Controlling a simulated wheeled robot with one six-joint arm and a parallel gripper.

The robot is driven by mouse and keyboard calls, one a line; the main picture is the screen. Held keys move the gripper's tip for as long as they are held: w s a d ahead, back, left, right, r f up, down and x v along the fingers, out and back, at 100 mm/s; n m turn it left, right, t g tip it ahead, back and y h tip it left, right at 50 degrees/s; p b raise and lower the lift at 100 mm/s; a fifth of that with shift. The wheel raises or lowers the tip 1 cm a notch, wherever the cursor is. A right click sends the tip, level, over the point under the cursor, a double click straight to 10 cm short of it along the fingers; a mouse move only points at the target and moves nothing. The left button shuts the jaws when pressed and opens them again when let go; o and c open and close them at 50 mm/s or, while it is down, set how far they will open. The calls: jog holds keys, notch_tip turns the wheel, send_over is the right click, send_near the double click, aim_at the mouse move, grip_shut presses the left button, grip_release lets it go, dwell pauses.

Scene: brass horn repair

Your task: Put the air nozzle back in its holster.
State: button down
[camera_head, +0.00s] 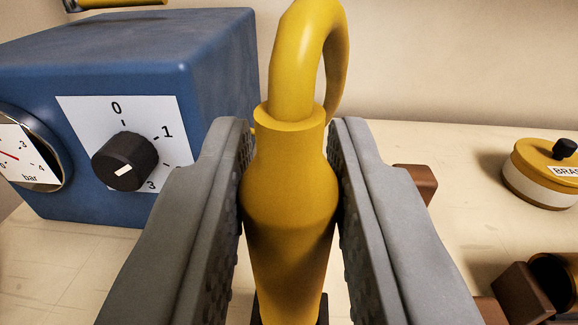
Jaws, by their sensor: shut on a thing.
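The yellow air nozzle (288,200) stands upright in the middle of the view, with a thick yellow hose (293,70) looping up and back from its top. My gripper (291,135) is shut on the nozzle body, one grey padded finger on each side. The nozzle's lower end runs out of the bottom of the picture. A dark piece (323,310) shows at the bottom edge beside and behind the nozzle. I cannot tell whether it is the holster, or whether the nozzle is inside it.
A blue box (150,60) with a pressure gauge (25,155) and a black knob (124,161) stands close at left. At right are a lidded brass-coloured pot (545,175) and brown wooden blocks (520,298) with a brass tube.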

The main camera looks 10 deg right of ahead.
aim_at(288, 303)
jog(key=shift+f, duration=2.95)
dwell(0.6)
jog(key=c, duration=1.1)
grip_release()
jog(key=shift+c, duration=0.2)
jog(key=shift+s, duration=0.1)
jog(key=v, duration=1.7)
jog(key=shift+s, duration=0.1)
jog(key=s+d+r+n+t+y, duration=0.15)
jog(key=s+r+y, duration=0.25)
jog(key=s+r, duration=1.05)
jog(key=s+d+n+g, duration=0.1)
jog(key=s+d, duration=0.1)
jog(key=s, duration=1.8)
jog(key=shift+s+d+r, duration=0.3)
jog(key=shift+d+r, duration=0.05)
